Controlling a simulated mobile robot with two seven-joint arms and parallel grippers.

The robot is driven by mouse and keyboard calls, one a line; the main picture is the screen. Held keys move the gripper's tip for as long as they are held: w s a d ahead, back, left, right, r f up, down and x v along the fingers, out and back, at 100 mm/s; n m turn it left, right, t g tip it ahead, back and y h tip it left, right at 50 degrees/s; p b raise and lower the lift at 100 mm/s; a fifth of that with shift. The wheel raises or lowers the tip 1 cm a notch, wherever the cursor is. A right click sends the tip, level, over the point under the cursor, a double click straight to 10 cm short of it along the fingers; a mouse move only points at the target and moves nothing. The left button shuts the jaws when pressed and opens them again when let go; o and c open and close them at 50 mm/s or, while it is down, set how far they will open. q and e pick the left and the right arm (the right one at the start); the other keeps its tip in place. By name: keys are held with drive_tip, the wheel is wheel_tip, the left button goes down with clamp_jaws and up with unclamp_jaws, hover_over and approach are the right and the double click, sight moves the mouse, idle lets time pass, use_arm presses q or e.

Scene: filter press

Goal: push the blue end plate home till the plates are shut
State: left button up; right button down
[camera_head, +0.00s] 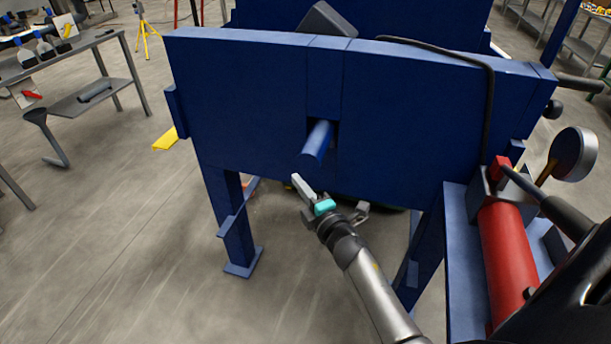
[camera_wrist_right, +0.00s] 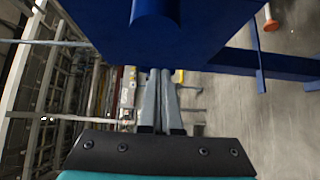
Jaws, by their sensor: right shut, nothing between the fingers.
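A broad dark blue plate (camera_head: 240,100) on blue legs fills the middle of the head view; I cannot tell whether it is the end plate itself or the press frame. A blue round bar (camera_head: 317,143) sticks out of its slot towards me. My right gripper (camera_head: 298,182) is shut and empty, just below and in front of the bar, apart from it. In the right wrist view, its closed fingers (camera_wrist_right: 158,98) point towards the plate's lower edge (camera_wrist_right: 110,45), with the bar (camera_wrist_right: 155,12) above them. The filter plates behind are hidden. My left gripper is not in view.
A red cylinder (camera_head: 505,255) with a round gauge (camera_head: 574,153) stands on a blue bracket at the right. A black hose (camera_head: 490,95) hangs over the plate. A grey workbench (camera_head: 85,42) stands at the left. The floor at front left is clear.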

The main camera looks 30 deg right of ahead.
sight(299, 165)
drive_tip(key=w+d, duration=0.2)
drive_tip(key=d, duration=0.1)
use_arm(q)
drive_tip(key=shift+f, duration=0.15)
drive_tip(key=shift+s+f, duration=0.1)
use_arm(e)
drive_tip(key=shift+w, duration=0.1)
